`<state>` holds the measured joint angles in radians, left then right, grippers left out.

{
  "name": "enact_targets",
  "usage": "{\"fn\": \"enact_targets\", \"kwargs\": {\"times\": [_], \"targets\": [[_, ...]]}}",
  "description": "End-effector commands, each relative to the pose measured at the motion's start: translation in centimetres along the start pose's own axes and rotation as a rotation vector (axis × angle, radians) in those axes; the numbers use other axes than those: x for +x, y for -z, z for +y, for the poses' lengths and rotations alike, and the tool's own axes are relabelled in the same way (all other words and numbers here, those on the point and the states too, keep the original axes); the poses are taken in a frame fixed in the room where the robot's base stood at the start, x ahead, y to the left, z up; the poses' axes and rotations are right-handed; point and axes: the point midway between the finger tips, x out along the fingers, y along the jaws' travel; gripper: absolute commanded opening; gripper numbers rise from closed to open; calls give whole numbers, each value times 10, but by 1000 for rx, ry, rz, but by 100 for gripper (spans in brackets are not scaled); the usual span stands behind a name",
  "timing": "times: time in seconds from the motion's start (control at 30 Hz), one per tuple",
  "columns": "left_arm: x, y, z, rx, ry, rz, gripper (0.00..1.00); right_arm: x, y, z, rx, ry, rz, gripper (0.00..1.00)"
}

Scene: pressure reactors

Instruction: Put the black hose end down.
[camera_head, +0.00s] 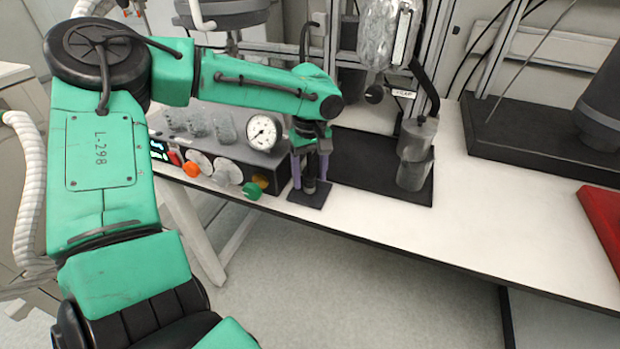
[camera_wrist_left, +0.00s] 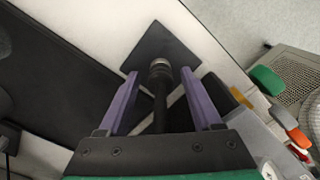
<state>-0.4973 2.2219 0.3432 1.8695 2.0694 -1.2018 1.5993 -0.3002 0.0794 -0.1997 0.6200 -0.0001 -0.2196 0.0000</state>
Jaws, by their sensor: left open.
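The black hose end (camera_wrist_left: 160,92) is a dark tube with a greyish tip, seen between my left gripper's fingers in the left wrist view. In the head view it shows as a short dark piece (camera_head: 310,185) at the small black square plate (camera_head: 312,199), and it looks upright there. The plate also shows in the left wrist view (camera_wrist_left: 158,42). My left gripper (camera_wrist_left: 160,74) has purple fingers spread apart, one on each side of the hose end, with gaps visible. It points down over the plate in the head view (camera_head: 311,177). My right gripper is not in view.
A control box with a pressure gauge (camera_head: 264,132) and orange and green knobs stands left of the plate. A black tray (camera_head: 360,172) with a grey cup (camera_head: 414,165) is to the right. The white bench (camera_head: 480,215) is clear farther right, before a red object (camera_head: 602,215).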

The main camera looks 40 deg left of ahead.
Motion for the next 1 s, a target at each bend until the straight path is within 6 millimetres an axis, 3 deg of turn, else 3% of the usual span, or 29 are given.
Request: {"fn": "enact_targets", "kwargs": {"times": [0.2, 0.4, 1.0], "targets": [[-60, 0, 1, -1, -6, 3, 66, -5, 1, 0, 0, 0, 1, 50], [-100, 0, 0, -1, -2, 1, 66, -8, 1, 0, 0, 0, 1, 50], [-107, 0, 0, 0, -1, 0, 66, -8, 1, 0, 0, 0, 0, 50]]}}
